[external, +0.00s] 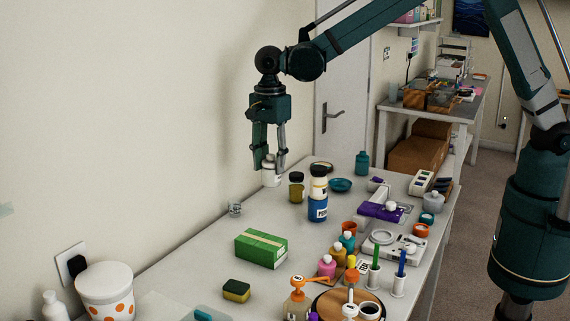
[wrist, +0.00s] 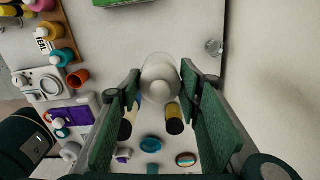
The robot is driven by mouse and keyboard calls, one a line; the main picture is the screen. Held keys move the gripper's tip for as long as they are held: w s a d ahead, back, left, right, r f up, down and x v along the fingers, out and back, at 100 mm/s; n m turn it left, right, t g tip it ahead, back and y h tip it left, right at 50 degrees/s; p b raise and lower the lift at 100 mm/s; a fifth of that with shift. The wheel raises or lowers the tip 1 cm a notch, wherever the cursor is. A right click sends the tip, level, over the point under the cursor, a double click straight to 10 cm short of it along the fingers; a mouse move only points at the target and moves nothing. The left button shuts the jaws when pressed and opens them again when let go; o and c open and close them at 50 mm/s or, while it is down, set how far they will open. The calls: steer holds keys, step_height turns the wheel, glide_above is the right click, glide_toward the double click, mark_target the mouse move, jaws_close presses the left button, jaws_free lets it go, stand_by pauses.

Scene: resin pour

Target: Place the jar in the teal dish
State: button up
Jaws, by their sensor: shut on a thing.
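My gripper (external: 269,164) is shut on a white jar (external: 271,178), which hangs upright below the fingertips near the wall side of the table. Whether its base touches the table cannot be told. In the wrist view the jar (wrist: 160,78) shows as a pale round shape between the two green fingers. The small teal dish (external: 340,185) lies on the table to the right of the jar, beyond the dark-lidded jars. It also shows in the wrist view (wrist: 150,145), below the held jar, and looks empty.
A teal bottle (external: 362,163) and a round lid (external: 321,166) flank the dish. A green box (external: 261,249) stands nearer.

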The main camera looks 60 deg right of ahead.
steer(key=shift+d+r, duration=0.2)
steer(key=shift+r, duration=0.35)
steer(key=shift+d+r, duration=0.15)
steer(key=shift+r, duration=0.35)
steer(key=s+d, duration=0.4)
steer(key=d, duration=1.4)
steer(key=s+d, duration=0.4)
steer(key=d, duration=1.4)
steer(key=shift+m, duration=0.3)
steer(key=shift+s+a+f, duration=0.1)
steer(key=shift+a+f, duration=0.1)
steer(key=shift+f, duration=1.1)
steer(key=shift+a+f, duration=0.2)
steer(key=shift+f, duration=1.05)
steer(key=shift+f, duration=2.95)
